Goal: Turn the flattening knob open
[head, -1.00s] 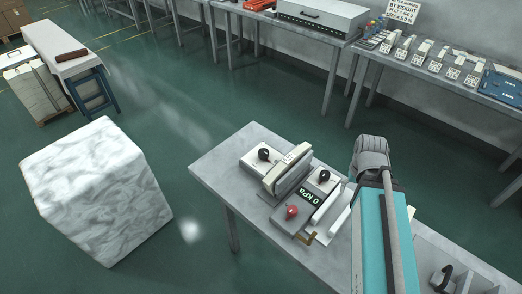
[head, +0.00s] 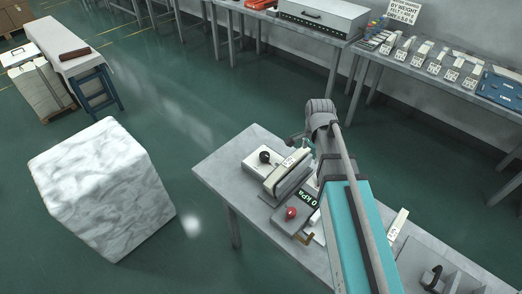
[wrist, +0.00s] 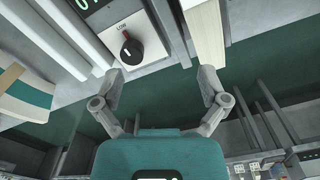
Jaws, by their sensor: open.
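In the head view my arm reaches over the bench unit and hides the panel behind the display. Another black knob (head: 265,157) is on the unit's far left plate, and a red knob (head: 291,213) is at its front. I cannot read which one is the flattening knob.
A display (head: 305,197) reads 0 kPa. An upright pale pressing block (head: 288,172) stands between the panels on the grey table (head: 225,165). White bars (wrist: 80,35) lie beside the knob panel in the wrist view.

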